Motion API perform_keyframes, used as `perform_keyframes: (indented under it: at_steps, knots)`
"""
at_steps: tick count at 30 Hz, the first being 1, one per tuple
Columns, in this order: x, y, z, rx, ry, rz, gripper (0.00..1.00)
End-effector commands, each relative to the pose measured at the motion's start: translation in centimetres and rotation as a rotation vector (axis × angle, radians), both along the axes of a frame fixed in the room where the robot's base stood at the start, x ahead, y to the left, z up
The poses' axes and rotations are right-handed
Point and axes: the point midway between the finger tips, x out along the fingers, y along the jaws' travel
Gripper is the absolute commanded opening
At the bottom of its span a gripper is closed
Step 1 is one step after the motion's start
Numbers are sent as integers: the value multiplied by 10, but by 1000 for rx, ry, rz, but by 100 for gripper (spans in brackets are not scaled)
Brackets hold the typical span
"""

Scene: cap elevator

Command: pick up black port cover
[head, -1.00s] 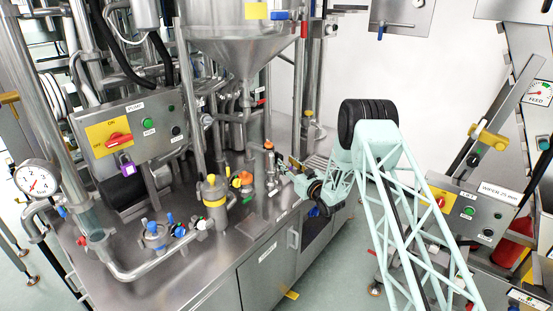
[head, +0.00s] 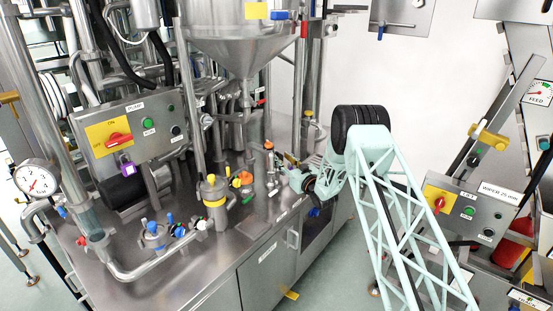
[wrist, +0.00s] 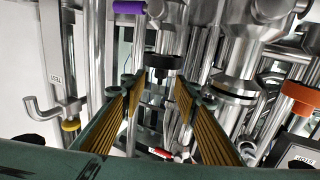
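In the wrist view, a black round cover (wrist: 164,61) sits on a vertical metal pipe, just beyond and between my fingertips; it looks like the port cover. My gripper (wrist: 160,82) is open, its two ochre-padded fingers on either side of the view with nothing between them. The gap from the fingertips to the cover is hard to judge. In the head view, my gripper (head: 288,166) is small and partly hidden among the fittings at the right end of the steel bench, and I cannot make out the cover there.
Vertical pipes crowd the wrist view. A purple piece (wrist: 129,7) is above, an orange cap (wrist: 299,93) at right and a yellow fitting (wrist: 71,125) at left. In the head view, a steel hopper (head: 240,45) hangs over the bench and a yellow-collared cylinder (head: 214,198) stands left of my gripper.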

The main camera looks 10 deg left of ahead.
Motion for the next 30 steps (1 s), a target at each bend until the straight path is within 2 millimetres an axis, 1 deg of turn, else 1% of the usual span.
perform_keyframes:
  at_steps: [6,12,30]
  knots:
    - [18,13,1,1,-1,0,28]
    - [28,21,2,0,-1,1,28]
    - [30,22,2,0,0,0,28]
